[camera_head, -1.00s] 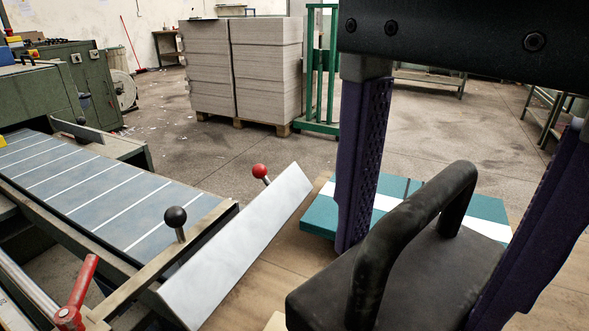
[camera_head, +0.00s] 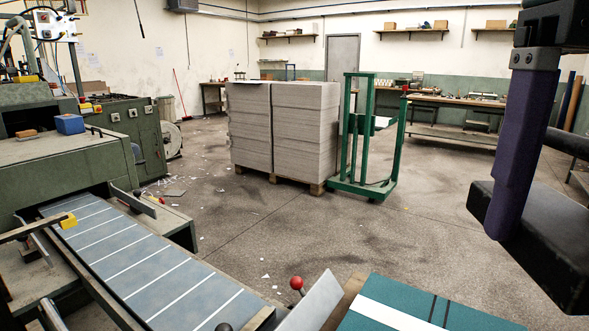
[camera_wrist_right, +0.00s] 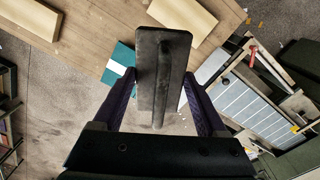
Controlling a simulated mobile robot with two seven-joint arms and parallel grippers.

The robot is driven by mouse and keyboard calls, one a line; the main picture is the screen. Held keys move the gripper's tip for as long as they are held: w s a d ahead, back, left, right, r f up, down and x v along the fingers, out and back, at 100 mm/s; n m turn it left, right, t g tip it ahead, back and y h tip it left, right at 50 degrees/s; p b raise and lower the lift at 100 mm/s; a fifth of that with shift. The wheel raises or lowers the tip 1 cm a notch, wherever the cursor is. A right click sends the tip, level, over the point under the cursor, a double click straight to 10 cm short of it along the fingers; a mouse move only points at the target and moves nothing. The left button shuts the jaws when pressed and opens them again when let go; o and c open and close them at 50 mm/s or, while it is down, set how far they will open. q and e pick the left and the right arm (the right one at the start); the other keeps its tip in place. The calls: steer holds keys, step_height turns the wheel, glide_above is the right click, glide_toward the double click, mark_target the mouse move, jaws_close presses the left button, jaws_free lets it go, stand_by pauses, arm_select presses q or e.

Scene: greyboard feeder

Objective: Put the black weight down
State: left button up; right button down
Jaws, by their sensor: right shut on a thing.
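The black weight (camera_head: 545,262) is a thick dark block with a handle, at the right edge of the head view and partly cut off. It also shows in the middle of the right wrist view (camera_wrist_right: 150,72). My right gripper (camera_wrist_right: 158,76) is shut on it, with a purple finger on each side. In the head view one purple finger of this right gripper (camera_head: 518,160) shows against the weight. The weight is held in the air, up and to the right of the teal-and-white stack (camera_head: 455,311). My left gripper is not in view.
A wooden table (camera_wrist_right: 88,32) with two pale boards (camera_wrist_right: 183,18) lies below. The feeder belt (camera_head: 150,262) with white lines is at the left, beside a red-knobbed lever (camera_head: 297,283). A greyboard stack (camera_head: 305,125) and a green trolley (camera_head: 365,188) stand behind. The floor between is open.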

mark_target(563, 209)
steer(key=r, duration=0.1)
steer(key=r+p, duration=0.1)
steer(key=d+r+n, duration=0.1)
steer(key=shift+w+p, duration=0.25)
steer(key=shift+p, duration=0.15)
steer(key=s+r+p, duration=0.2)
steer(key=r+p, duration=1.5)
steer(key=p, duration=0.1)
steer(key=s+r+p, duration=0.3)
steer(key=r+p, duration=1.4)
steer(key=p, duration=0.1)
steer(key=shift+s+r+p, duration=0.35)
steer(key=shift+p, duration=0.05)
